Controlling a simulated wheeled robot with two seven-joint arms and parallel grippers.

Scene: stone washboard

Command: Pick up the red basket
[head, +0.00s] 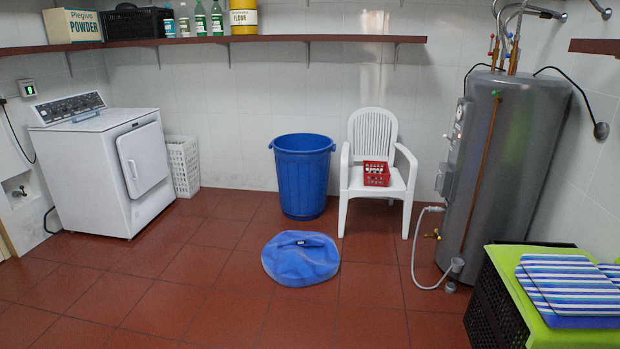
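A small red basket (376,173) with open lattice sides sits on the seat of a white plastic chair (374,126) against the back wall. Some small pale and dark items show inside it, too small to name. The chair faces me, with an armrest on each side of the basket. Neither of my grippers is in the head view.
A blue bin (302,178) stands left of the chair, and its blue lid (300,259) lies on the floor in front. A grey water heater (505,170) with a hose stands to the right. A black crate (497,304) is at lower right. Floor at front left is clear.

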